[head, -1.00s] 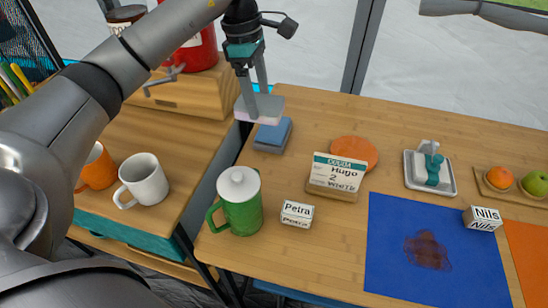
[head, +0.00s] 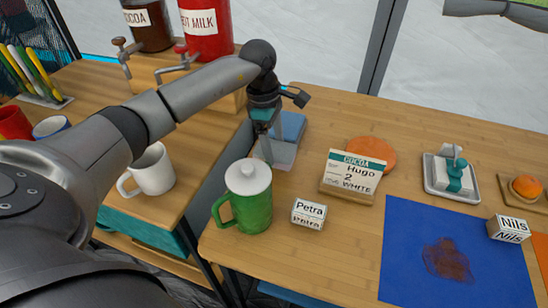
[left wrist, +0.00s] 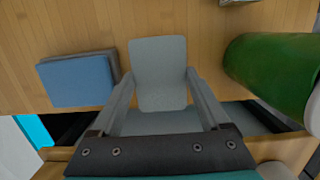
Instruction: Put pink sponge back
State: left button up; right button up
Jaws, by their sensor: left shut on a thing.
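My left gripper (head: 268,158) is shut on a flat pad with a grey top (head: 285,157), low at the left edge of the right-hand table. The left wrist view shows the pad (left wrist: 160,75) between the two fingers (left wrist: 158,88). No pink shows on it now; its underside is hidden. A blue sponge (head: 291,124) lies just behind it, on a grey block; it also shows at the left in the left wrist view (left wrist: 77,80). I cannot tell whether the held pad touches the table. My right gripper is not in view.
A green lidded pitcher (head: 257,208) stands close in front of the gripper. A Petra name block (head: 309,214), a cocoa order card (head: 352,176) and an orange disc (head: 372,152) are to the right. A white mug (head: 153,172) stands on the left table, across a gap.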

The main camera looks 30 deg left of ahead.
aim_at(273, 149)
pick_arm(q)
notch_tip(273, 149, down, 4)
jog(key=shift+r+b, duration=0.25)
jog(key=shift+b, duration=0.25)
jog(key=shift+f, duration=0.2)
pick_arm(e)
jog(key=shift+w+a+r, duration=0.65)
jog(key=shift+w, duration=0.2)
pick_arm(q)
jog(key=shift+f, duration=0.15)
jog(key=o, duration=1)
jog(key=shift+o, duration=0.2)
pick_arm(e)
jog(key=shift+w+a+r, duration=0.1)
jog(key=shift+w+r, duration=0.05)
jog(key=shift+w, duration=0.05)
pick_arm(q)
jog(key=shift+r, duration=0.2)
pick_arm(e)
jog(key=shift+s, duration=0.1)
